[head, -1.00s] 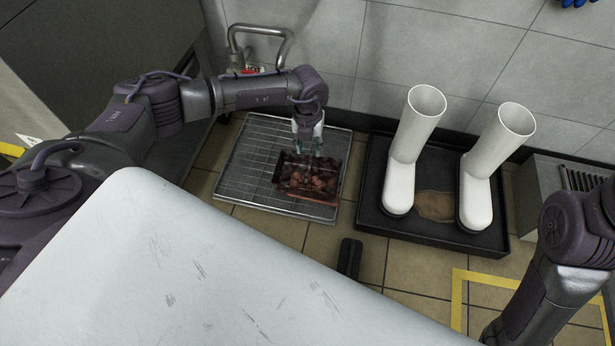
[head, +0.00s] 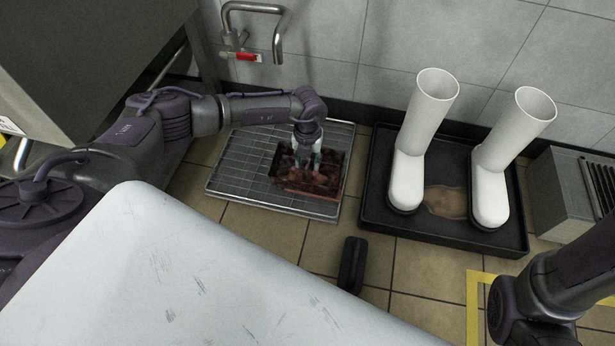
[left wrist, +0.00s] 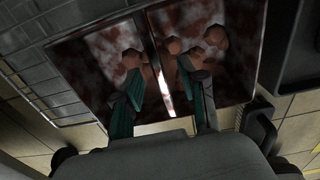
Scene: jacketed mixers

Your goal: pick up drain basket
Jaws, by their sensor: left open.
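The drain basket (head: 325,187) is a dark, reddish-brown stained box with brown lumps in it. It sits on the right part of a metal floor grate (head: 240,175). My left gripper (head: 306,160) points down over the basket. In the left wrist view, its two teal-padded fingers (left wrist: 165,95) are open and spread either side of a bright bar (left wrist: 160,75) across the basket (left wrist: 100,55). I cannot tell whether they touch it. My right arm shows at the lower right, but its gripper is out of view.
A black tray (head: 375,215) right of the grate holds two white boots (head: 408,180) (head: 490,185). A black block (head: 352,263) lies on the tiles in front. A pipe with a red-handled valve (head: 247,57) is on the wall behind. A steel box (head: 560,195) stands at right.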

